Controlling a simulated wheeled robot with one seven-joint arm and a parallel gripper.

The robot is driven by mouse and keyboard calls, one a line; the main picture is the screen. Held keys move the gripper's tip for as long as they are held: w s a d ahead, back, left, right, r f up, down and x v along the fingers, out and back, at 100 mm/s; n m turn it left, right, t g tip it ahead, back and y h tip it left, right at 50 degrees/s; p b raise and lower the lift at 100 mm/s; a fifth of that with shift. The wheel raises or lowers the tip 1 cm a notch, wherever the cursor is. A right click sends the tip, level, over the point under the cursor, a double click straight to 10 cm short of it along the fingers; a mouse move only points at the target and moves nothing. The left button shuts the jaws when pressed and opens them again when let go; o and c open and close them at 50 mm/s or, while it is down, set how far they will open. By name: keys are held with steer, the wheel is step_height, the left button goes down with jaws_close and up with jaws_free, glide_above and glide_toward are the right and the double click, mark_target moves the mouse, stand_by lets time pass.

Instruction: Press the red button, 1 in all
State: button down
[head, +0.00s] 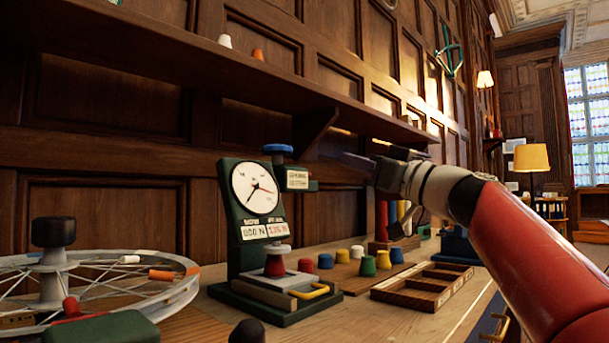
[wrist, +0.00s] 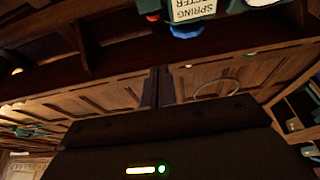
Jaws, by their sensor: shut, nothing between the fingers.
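A green spring tester (head: 232,235) with a round white dial stands on the bench, left of centre in the head view. A red, button-like piece (head: 274,266) sits on its lower platform under a pale grey disc. A blue knob (head: 277,148) tops the tester. A small loose red piece (head: 305,265) stands just to the right. My gripper (head: 350,158) is shut and empty, in the air right of the tester's top, touching nothing visible. In the wrist view my fingers (wrist: 157,88) point at the panelling; the tester's sign (wrist: 194,9) is at the top edge.
Several coloured pieces (head: 368,266) stand on the bench beside a wooden compartment tray (head: 410,299). A spoked wheel (head: 170,300) lies at the left. A wall shelf (head: 130,45) runs above, with a bracket near the tester. A yellow handle (head: 310,293) is at the tester's front.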

steer(key=shift+a+r, duration=0.1)
steer(key=p+x, duration=0.6)
steer(key=x, duration=0.4)
steer(key=shift+f+b, duration=0.9)
steer(key=shift+f, duration=1.2)
steer(key=shift+f, duration=0.1)
